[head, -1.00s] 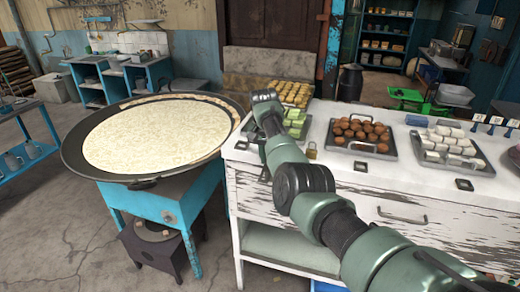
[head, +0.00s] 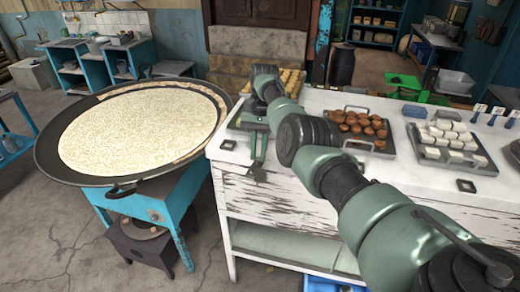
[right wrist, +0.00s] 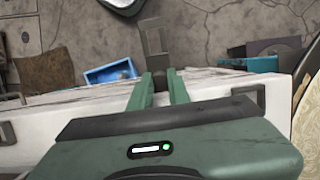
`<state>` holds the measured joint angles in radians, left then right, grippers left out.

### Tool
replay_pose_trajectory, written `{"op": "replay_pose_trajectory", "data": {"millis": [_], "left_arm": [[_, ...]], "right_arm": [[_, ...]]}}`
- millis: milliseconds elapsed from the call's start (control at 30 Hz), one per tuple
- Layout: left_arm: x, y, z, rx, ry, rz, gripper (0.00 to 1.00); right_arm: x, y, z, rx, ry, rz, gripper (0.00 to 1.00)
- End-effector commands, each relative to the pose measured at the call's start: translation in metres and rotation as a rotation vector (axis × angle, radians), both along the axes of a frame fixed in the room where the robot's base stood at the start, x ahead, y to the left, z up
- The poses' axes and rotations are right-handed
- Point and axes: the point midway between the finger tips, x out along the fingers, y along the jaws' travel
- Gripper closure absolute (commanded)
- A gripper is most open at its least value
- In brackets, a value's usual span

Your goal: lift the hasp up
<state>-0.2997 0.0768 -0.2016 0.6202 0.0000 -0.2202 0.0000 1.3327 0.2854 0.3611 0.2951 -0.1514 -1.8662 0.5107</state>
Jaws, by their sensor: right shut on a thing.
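The hasp (head: 258,174) is a small grey metal plate at the front edge of the white counter, left of the arm. It also shows in the right wrist view (right wrist: 152,42) as a flat plate with an opening, just beyond the fingertips. My right gripper (head: 258,157) points down at the counter's front edge and is shut on the hasp. Its two green fingers (right wrist: 159,74) show in the right wrist view, with the hasp between their tips. My left gripper is not in view.
The worn white counter (head: 290,189) carries trays of brown sweets (head: 360,129) and white sweets (head: 449,141). A large pan (head: 140,133) of pale milk stands on a blue stand to the left. A blue crate (right wrist: 110,73) lies on the floor below.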

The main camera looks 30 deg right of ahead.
Motion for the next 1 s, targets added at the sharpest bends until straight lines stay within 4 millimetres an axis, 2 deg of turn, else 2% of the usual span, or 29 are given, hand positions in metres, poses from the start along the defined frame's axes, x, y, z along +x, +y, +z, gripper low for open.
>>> {"op": "replay_pose_trajectory", "data": {"millis": [300, 333, 400, 767, 867, 1000], "left_arm": [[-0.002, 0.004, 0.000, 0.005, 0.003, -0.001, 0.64], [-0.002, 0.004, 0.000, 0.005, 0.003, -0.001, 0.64], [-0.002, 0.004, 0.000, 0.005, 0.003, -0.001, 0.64], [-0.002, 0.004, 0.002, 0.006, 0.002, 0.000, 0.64], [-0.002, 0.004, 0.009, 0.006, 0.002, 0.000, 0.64], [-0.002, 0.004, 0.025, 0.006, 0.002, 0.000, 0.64]], "right_arm": [[-0.002, 0.001, -0.002, 0.003, 0.006, 0.001, 1.00], [-0.002, 0.001, -0.002, 0.003, 0.006, 0.001, 0.77], [-0.001, 0.001, -0.002, 0.003, 0.006, 0.001, 0.61], [-0.001, 0.000, 0.002, 0.002, 0.003, 0.000, 0.61], [-0.001, -0.001, 0.010, 0.001, 0.002, 0.000, 0.61], [-0.001, -0.003, 0.031, 0.002, 0.003, 0.000, 0.61]]}}
